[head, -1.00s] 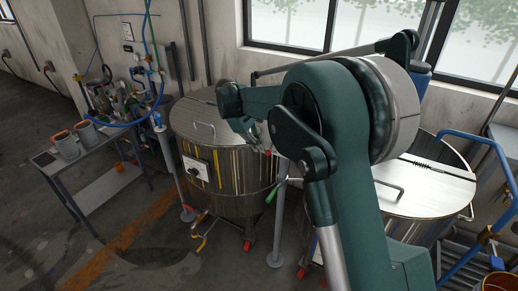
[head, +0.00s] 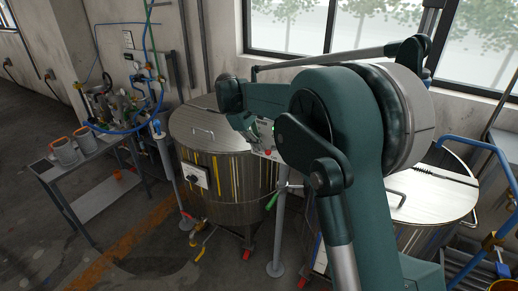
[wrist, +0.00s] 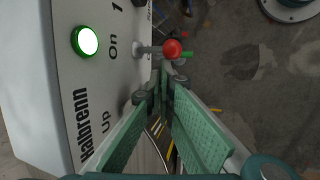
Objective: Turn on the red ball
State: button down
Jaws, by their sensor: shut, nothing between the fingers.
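The red ball (wrist: 172,48) is the knob on the end of a short metal lever on a pale control panel (wrist: 100,110). The lever sticks out to the right beside the word "On", with "Up" printed nearer my gripper. A round green light (wrist: 86,41) on the panel is lit. In the wrist view my gripper (wrist: 167,82) is shut and empty, its green fingertips just below the ball. I cannot tell whether they touch the lever. In the head view the ball (head: 268,153) shows small below my arm, and my fingers are not clearly seen.
A lidded steel tank (head: 225,175) stands behind the panel, another (head: 440,190) at right. A grey post (head: 280,235) with a green-tipped handle (head: 272,201) stands below. A side table (head: 95,190) with jugs is at left. Floor at front left is clear.

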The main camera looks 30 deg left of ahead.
jog(key=shift+r, duration=0.2)
dwell(0.3)
jog(key=shift+r, duration=0.6)
jog(key=shift+r, duration=0.15)
jog(key=v, duration=1.1)
jog(key=shift+a+r, duration=0.2)
jog(key=shift+r, duration=0.15)
jog(key=shift+d, duration=0.15)
dwell(0.3)
